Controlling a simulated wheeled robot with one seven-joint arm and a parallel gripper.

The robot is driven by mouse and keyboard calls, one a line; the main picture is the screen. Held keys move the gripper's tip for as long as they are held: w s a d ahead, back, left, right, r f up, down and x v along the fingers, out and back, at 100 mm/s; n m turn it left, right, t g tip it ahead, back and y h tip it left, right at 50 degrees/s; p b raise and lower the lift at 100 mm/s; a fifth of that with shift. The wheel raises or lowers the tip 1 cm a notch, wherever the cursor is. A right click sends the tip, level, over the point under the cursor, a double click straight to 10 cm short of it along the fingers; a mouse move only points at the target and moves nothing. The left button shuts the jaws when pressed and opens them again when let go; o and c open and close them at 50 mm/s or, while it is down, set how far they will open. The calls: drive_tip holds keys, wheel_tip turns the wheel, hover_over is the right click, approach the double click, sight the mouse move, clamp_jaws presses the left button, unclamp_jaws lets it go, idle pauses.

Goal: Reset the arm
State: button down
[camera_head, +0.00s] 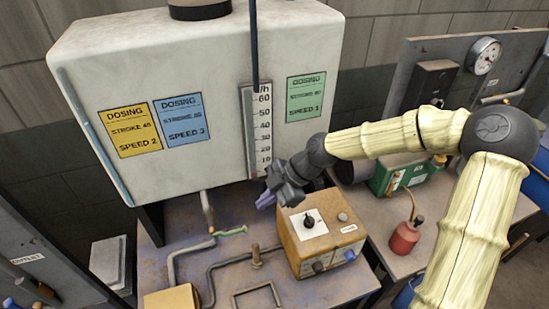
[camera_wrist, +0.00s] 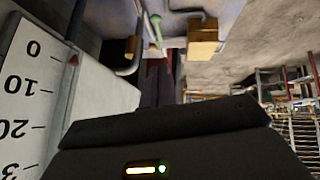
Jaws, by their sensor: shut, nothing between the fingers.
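My arm comes in from the right in the head view, its pale yellow sleeve bent at a dark elbow joint. My gripper (camera_head: 265,201) is at the front of the white dosing tank, just left of and above the yellow control box (camera_head: 322,232). Its purple-tinted fingertips point down and to the left. The gripper is shut and holds nothing. In the wrist view the dark gripper body fills the lower middle, and the fingers (camera_wrist: 158,85) show small and dark beyond it.
The white tank (camera_head: 190,80) carries dosing labels and a level scale (camera_head: 257,125). Pipes, a green-handled valve (camera_head: 232,231) and a small yellow box (camera_head: 172,299) are on the bench below. A red oil can (camera_head: 404,238) and a green box (camera_head: 405,174) stand at the right.

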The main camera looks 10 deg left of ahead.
drive_tip(key=s+d+f+m+t+h, duration=0.1)
drive_tip(key=s+d+f+m+h, duration=0.15)
drive_tip(key=d+m, duration=0.3)
drive_tip(key=s+d+f+m+t+h, duration=0.1)
drive_tip(key=d+m+h, duration=0.2)
drive_tip(key=d+m, duration=0.3)
drive_tip(key=s+d+r+m+t+h, duration=0.1)
drive_tip(key=s+d+r+m, duration=0.1)
drive_tip(key=d+m, duration=0.4)
drive_tip(key=s+d+r+m+t+h, duration=0.1)
drive_tip(key=s+d+r+m, duration=0.2)
drive_tip(key=d+m, duration=0.4)
drive_tip(key=shift+s+d+r+t, duration=0.15)
drive_tip(key=shift+d+r+t, duration=0.2)
drive_tip(key=shift+d, duration=0.2)
